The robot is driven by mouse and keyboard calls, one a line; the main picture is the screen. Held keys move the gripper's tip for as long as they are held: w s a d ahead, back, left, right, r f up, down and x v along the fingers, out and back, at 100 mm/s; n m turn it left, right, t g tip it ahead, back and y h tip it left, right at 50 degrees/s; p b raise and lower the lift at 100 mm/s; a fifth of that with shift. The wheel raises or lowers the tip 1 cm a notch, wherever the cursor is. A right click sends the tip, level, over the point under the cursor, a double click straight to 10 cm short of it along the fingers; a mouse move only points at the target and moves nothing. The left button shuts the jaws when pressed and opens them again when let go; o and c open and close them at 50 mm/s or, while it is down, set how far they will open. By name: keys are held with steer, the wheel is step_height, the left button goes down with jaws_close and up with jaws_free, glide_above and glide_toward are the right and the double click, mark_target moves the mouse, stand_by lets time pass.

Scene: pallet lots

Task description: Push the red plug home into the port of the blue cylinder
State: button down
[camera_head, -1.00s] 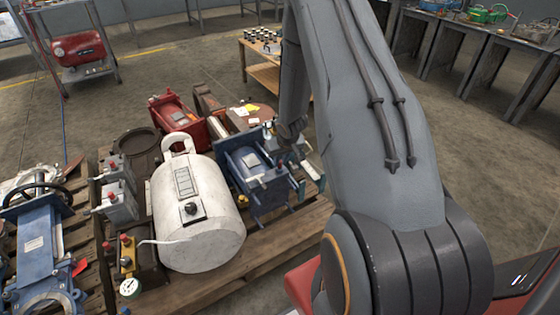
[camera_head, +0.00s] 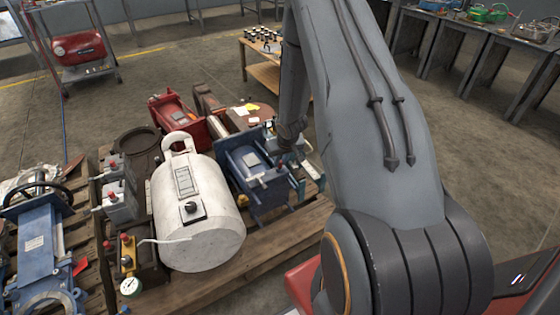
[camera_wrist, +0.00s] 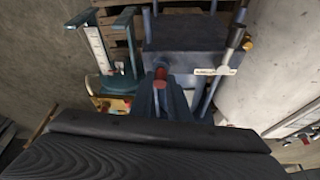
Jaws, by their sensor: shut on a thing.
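The blue cylinder (camera_head: 250,161) is a blue unit in a blue frame on the pallet, right of the white tank. In the wrist view its blue body (camera_wrist: 185,32) fills the upper middle. My gripper (camera_wrist: 161,88) is shut on the red plug (camera_wrist: 160,73), whose red end shows between the fingertips, close to the blue body. Whether the plug touches or enters the port cannot be told, as the port is hidden. In the head view my wrist is above the right side of the blue unit, and my arm hides part of that area.
The white tank (camera_head: 196,226) stands close left of the blue unit. A red machine (camera_head: 178,117) is behind it. A lever with a black grip (camera_wrist: 235,37) rises beside the blue body. A teal stand (camera_wrist: 112,50) is on its other side. The floor to the right is open.

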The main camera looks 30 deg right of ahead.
steer(key=shift+f, duration=0.35)
steer(key=c, duration=1.6)
jaws_free()
steer(key=shift+r, duration=0.1)
steer(key=p+v, duration=0.1)
steer(key=v, duration=0.6)
steer(key=shift+s+r+p, duration=0.2)
steer(key=shift+r+p, duration=0.05)
steer(key=shift+p, duration=0.1)
